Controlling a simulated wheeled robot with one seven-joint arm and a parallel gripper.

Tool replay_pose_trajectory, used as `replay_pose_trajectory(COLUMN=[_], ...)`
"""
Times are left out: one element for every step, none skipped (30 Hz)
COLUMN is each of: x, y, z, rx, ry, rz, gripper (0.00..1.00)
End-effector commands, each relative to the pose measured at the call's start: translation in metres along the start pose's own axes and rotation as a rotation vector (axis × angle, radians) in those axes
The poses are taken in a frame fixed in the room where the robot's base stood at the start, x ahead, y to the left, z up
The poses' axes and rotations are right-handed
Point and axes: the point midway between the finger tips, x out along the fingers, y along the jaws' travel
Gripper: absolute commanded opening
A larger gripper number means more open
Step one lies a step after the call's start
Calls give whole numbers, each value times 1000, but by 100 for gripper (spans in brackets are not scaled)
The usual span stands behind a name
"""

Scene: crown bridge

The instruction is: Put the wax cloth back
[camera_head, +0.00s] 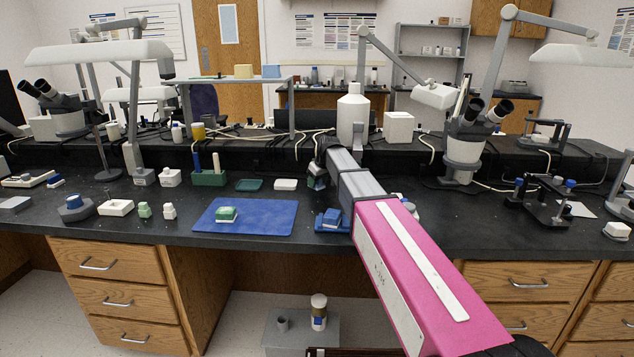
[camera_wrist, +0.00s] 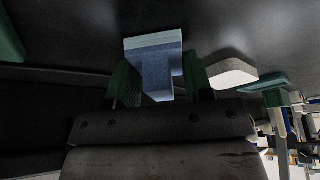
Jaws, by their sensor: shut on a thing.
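My gripper (camera_wrist: 160,85) is shut on a pale blue piece with a whitish edge (camera_wrist: 155,58), which I take to be the wax cloth. Its green fingers stand on both sides of it. In the head view my gripper (camera_head: 317,178) is over the back part of the black bench, right of a small white block (camera_head: 286,184). The held piece is mostly hidden there. The white block also shows in the wrist view (camera_wrist: 232,73), right of the fingers and apart from them.
A green tray (camera_head: 249,185) and a green rack with blue handles (camera_head: 209,178) stand left of the white block. A blue mat (camera_head: 262,220) bears a green and white box (camera_head: 226,214). A blue stand (camera_head: 332,218) is beside my arm. A white bottle (camera_head: 353,115) stands behind.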

Motion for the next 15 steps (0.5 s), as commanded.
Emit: replay_pose_trajectory(x=[2,2,2,1,1,1,1,1,1,1,1,1,1,0,-2], y=[0,0,0,0,0,0,0,0,0,0,0,0,0,0,0], z=[1,1,1,1,0,0,0,1,1,1,1,0,0,0,-1], rx=[0,0,0,0,0,0,0,0,0,0,0,0,0,0,0], ry=[0,0,0,0,0,0,0,0,0,0,0,0,0,0,0], rz=[0,0,0,0,0,0,0,0,0,0,0,0,0,0,0], gripper=[17,50,63,72,72,72,72,72,72,72,72,72,72,72,72])
